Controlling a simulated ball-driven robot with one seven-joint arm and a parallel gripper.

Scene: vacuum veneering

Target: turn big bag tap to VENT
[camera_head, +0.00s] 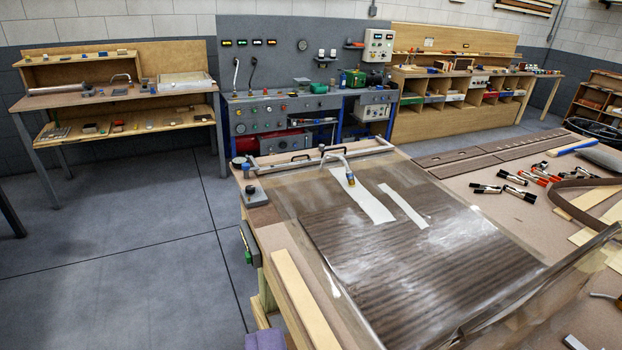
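The big vacuum bag (420,255) lies on the large table, a clear film over a dark striped panel. Two pale strips (362,195) lie across its far part. A curved metal pipe (338,158) with a yellow and blue end (350,178) comes down at the bag's far side. A small grey block with a dark knob (250,189) sits at the table's far left corner, beside a blue-topped fitting (246,170). I cannot tell which of these is the big bag tap, and no VENT mark is readable. My gripper is not in view.
Several clamps (505,190) and wood strips lie on the table's right side. A workbench with gauges and switches (300,110) stands at the back, with a tool bench (120,92) to its left. The grey floor (120,250) at left is clear.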

